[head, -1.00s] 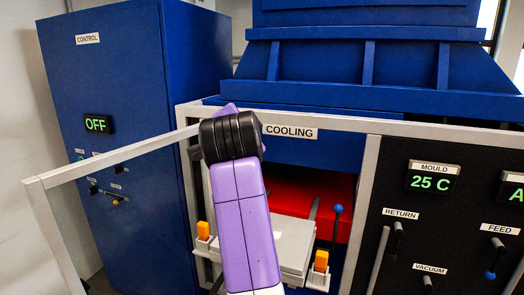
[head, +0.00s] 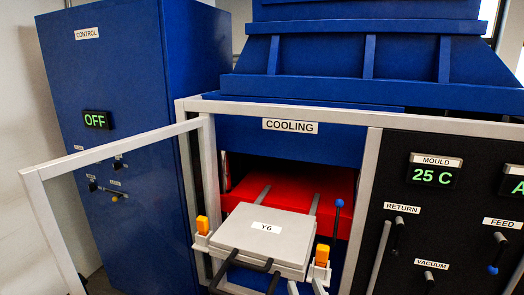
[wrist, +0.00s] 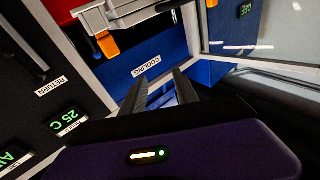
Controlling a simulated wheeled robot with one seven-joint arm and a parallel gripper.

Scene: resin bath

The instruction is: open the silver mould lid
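A pale frame door (head: 105,150) stands open at the left, near the blue control cabinet (head: 135,60). A red bed (head: 295,188) lies behind the lid. A blue-knobbed lever (head: 338,215) rises at its right. The black panel (head: 450,225) carries several levers.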

